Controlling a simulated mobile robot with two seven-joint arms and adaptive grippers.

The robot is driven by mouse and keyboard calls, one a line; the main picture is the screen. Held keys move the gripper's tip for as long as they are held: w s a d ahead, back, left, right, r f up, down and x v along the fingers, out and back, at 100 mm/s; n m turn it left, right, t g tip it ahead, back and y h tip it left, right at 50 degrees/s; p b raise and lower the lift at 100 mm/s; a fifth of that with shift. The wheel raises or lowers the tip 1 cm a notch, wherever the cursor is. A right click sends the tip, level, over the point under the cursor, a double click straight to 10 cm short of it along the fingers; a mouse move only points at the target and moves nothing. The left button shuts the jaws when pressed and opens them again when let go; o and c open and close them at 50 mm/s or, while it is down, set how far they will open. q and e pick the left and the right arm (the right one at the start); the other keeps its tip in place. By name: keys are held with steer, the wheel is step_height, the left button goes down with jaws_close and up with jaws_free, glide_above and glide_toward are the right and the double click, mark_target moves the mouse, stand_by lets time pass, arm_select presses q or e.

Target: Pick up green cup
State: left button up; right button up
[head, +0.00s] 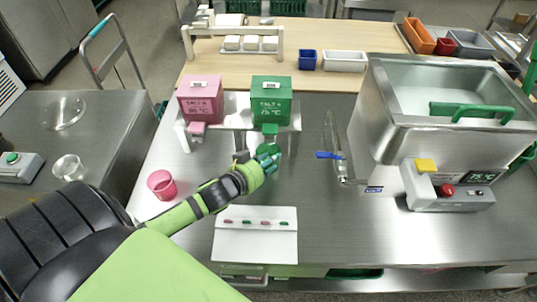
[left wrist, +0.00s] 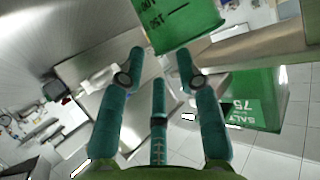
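The green cup (head: 275,148) stands under the spout of the green salt dispenser in the head view, largely hidden by my gripper and the spout. In the left wrist view the cup (left wrist: 182,22) shows at the top, cut off by the edge, with dark measuring marks. My left gripper (head: 268,164) is just in front of the cup in the head view. In the left wrist view its teal fingers (left wrist: 157,62) are spread with nothing between them, and the cup lies beyond the tips. My right gripper is not in view.
The green dispenser (head: 270,102) and pink dispenser (head: 200,99) stand on a metal rack behind the cup. A pink cup (head: 161,185) stands left on the steel table. A white panel (head: 255,240) lies in front.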

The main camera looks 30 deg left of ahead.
arm_select(q)
steer(key=x, duration=0.2)
steer(key=shift+w+f, duration=0.15)
steer(key=shift+w, duration=0.15)
steer(key=shift+w+f, duration=0.2)
steer(key=shift+w, duration=0.1)
steer(key=c, duration=0.7)
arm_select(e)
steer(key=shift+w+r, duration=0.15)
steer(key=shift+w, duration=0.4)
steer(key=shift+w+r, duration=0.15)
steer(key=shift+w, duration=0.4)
arm_select(q)
steer(key=shift+r, duration=0.2)
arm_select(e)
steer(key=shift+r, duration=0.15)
